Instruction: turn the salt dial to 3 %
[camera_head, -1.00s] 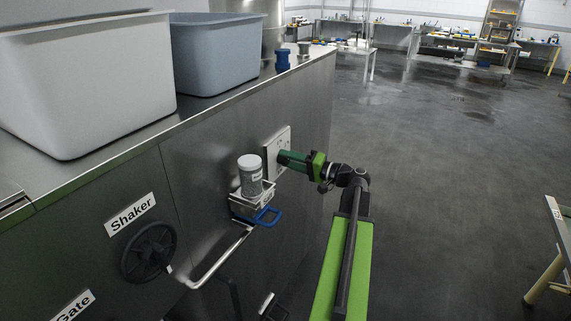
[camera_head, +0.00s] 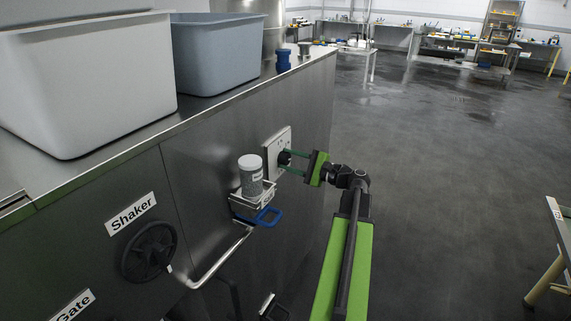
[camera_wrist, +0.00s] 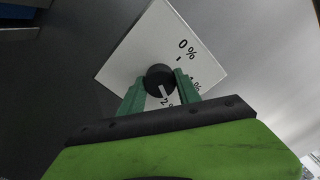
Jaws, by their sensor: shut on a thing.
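The salt dial is a black round knob (camera_wrist: 160,77) on a white square plate (camera_wrist: 150,45), which also shows on the steel front in the head view (camera_head: 284,136). The plate reads 0 % at its upper right, 1 % at the right and 2 % below the knob; the latter two are partly covered by my gripper. No 3 % mark is visible. The knob's white pointer line faces down toward 2 %. My gripper (camera_wrist: 161,84) is shut on the knob, one green finger on each side. It also shows in the head view (camera_head: 285,162).
A grey-lidded jar (camera_head: 250,178) stands in a small holder left of the dial, with a blue loop handle (camera_head: 267,216) below. A black handwheel (camera_head: 149,252) sits under the Shaker label. Tubs (camera_head: 90,85) stand on the counter. Open floor lies to the right.

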